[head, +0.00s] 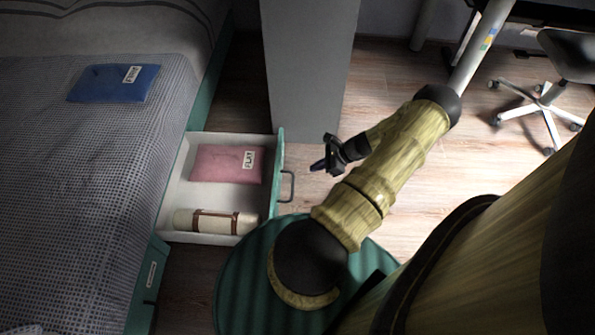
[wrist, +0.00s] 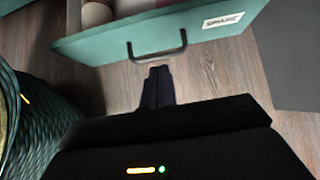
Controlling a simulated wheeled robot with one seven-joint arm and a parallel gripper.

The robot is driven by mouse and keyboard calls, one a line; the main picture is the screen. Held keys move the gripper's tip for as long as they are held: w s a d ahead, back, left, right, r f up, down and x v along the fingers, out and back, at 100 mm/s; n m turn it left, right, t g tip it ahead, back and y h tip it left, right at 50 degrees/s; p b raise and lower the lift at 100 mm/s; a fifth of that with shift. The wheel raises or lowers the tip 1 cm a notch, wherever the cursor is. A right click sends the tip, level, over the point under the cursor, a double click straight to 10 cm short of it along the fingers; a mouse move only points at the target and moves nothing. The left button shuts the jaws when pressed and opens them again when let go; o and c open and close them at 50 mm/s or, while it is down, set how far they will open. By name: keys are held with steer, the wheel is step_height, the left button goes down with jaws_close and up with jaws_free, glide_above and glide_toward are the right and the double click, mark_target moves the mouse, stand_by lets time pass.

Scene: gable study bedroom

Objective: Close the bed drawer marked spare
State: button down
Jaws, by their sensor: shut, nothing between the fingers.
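The bed drawer (head: 178,187) stands pulled out from under the bed in the head view. Its teal front (wrist: 110,43) fills the top of the wrist view, with a dark bar handle (wrist: 157,52) and a white label reading "SPARE" (wrist: 223,20). Inside lie a pink folded item (head: 222,165) labelled "FLAT" and a cream roll with brown straps (head: 204,221). My gripper (head: 318,166) is shut and empty, outside the drawer, to the right of its front in the head view. In the wrist view my fingertips (wrist: 157,70) are just short of the handle, apparently apart from it.
A blue folded item (head: 114,83) lies on the bed (head: 60,180). A second teal drawer front (head: 148,275) is flush below the bed. A grey panel (head: 308,65) stands behind the open drawer. An office chair (head: 545,100) is at the far right. Wooden floor lies between.

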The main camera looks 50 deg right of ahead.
steer(key=w+a+r+b+x, duration=0.1)
steer(key=b+x, duration=0.5)
steer(key=x, duration=0.6)
steer(key=shift+w+a+r+b, duration=0.25)
steer(key=shift+w+r+b, duration=0.1)
steer(key=shift+w, duration=0.05)
steer(key=shift+w, duration=0.15)
